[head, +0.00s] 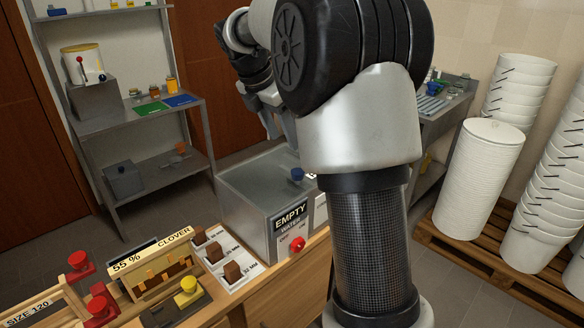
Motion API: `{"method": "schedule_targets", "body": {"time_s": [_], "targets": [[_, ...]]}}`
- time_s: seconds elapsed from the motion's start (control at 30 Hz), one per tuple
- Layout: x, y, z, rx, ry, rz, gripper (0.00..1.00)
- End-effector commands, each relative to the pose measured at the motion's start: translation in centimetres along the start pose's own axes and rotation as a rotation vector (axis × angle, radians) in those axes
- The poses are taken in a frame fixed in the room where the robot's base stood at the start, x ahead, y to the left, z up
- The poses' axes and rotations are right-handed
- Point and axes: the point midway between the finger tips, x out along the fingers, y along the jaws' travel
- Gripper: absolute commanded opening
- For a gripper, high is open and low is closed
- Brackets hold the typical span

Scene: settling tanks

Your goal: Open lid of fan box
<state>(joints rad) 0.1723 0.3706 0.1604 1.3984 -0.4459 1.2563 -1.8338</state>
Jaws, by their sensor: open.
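No box in view carries a readable fan label, so I cannot tell which one is the fan box. A grey metal box (245,195) with a blue knob (297,174) on top stands on the wooden bench; its front sign reads EMPTY and WATER. A smaller grey box (124,182) with a dark knob on its top sits on the lower shelf at the left, and its top looks shut. My gripper (278,126) is open and empty, above and behind the bench box, apart from both boxes. My arm hides part of the bench box's right side.
A metal shelf unit (150,116) stands at the back left, with jars and coloured mats. The bench front holds wooden blocks (233,272), a frame marked CLOVER (160,272) and red and yellow knobs. White bucket stacks (480,180) stand on a pallet at the right.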

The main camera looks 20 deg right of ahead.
Motion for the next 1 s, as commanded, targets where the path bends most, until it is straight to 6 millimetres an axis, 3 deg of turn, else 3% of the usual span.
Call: {"method": "schedule_targets", "body": {"time_s": [0.2,0.5,0.7,1.0], "targets": [[5.2,-0.1,-0.1,0.002,0.003,-0.003,0.48],[10.8,-0.1,-0.1,0.002,0.002,-0.002,0.48],[12.5,0.0,-0.1,0.002,0.001,0.001,0.48],[12.8,0.0,-0.1,0.002,0.001,0.001,0.48]]}}
